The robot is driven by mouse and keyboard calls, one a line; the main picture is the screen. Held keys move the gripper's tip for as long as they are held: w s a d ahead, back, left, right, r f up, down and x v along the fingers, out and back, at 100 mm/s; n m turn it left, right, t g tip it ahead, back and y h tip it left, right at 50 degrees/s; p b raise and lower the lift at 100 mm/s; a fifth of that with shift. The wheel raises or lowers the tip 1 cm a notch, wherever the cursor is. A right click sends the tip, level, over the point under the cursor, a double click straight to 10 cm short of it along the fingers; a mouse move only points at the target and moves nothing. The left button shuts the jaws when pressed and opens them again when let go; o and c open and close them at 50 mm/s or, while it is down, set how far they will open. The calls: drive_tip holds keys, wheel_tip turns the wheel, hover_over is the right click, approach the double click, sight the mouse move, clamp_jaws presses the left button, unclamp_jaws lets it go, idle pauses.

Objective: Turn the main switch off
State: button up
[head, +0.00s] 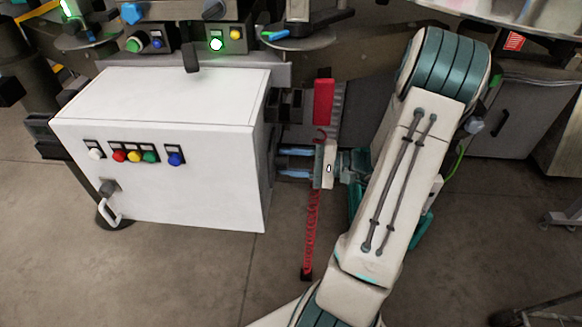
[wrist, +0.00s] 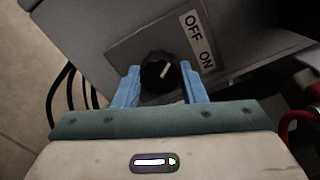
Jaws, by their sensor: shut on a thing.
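The main switch is a black rotary knob (wrist: 158,73) on a grey plate (wrist: 128,48), seen in the wrist view. A short white mark on it points to the upper right, roughly towards the OFF word on the label (wrist: 197,42); its exact setting is hard to tell. ON is printed lower on that label. My gripper (wrist: 160,70) is shut on the knob, with one blue finger on each side. In the head view my gripper (head: 280,163) reaches left to the side of the white cabinet (head: 160,105); the knob is hidden there.
The cabinet front carries several coloured buttons (head: 135,157) and a handle (head: 109,207). A red block (head: 323,101) and a red coiled cable (head: 311,235) are close to my gripper. Black cables (wrist: 65,95) run left of the switch plate. Bare floor lies in front of the cabinet.

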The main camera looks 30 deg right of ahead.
drive_tip(key=shift+f+n+b, duration=0.1)
drive_tip(key=shift+n+b, duration=0.7)
drive_tip(key=shift+n, duration=0.4)
drive_tip(key=o, duration=1)
drive_tip(key=shift+d, duration=0.1)
drive_tip(key=p+v, duration=0.1)
drive_tip(key=v, duration=1.2)
drive_tip(key=shift+s+d+p, duration=0.25)
drive_tip(key=shift+p, duration=0.05)
drive_tip(key=shift+a, duration=0.1)
